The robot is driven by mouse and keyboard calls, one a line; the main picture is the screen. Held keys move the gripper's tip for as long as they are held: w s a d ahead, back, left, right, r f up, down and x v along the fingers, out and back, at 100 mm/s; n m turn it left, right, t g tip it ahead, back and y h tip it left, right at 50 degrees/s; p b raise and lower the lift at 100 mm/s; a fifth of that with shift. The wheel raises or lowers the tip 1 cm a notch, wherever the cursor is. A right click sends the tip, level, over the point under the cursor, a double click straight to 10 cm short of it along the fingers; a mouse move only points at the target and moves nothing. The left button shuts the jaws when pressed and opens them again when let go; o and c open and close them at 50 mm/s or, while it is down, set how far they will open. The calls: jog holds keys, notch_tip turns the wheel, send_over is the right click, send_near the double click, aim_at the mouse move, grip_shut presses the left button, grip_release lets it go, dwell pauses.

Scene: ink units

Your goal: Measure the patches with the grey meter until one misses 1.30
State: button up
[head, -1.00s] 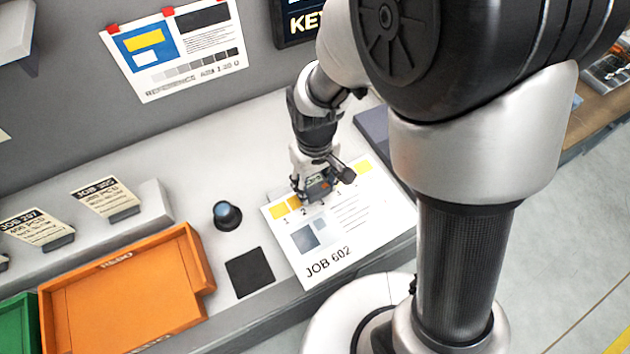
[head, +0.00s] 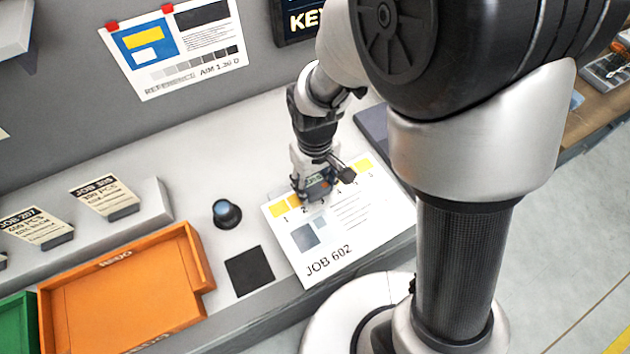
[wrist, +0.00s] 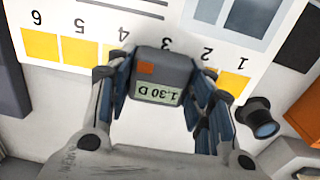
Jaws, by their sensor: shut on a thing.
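My gripper (wrist: 158,100) is shut on the grey meter (wrist: 170,67), which has an orange button and a lit display. The display, upside down in the wrist view, reads 1.30 D. The meter is over the third place in the row of yellow patches on the JOB 602 sheet (head: 345,238), by the printed 3, and hides that patch. Patches 5 (wrist: 78,50) and 6 (wrist: 40,44) show beside it; patch 4 is partly covered by a finger. I cannot tell whether the meter touches the sheet.
A dark round loupe-like object (head: 227,214) and a black square pad (head: 249,271) lie left of the sheet. An orange REDO tray (head: 125,300) and a green tray (head: 18,325) stand further left. A reference poster reading AIM 1.30 D (head: 180,50) hangs on the wall.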

jog(key=shift+r, duration=0.15)
jog(key=shift+r+p, duration=1.3)
jog(key=shift+r, duration=0.15)
jog(key=shift+f, duration=0.1)
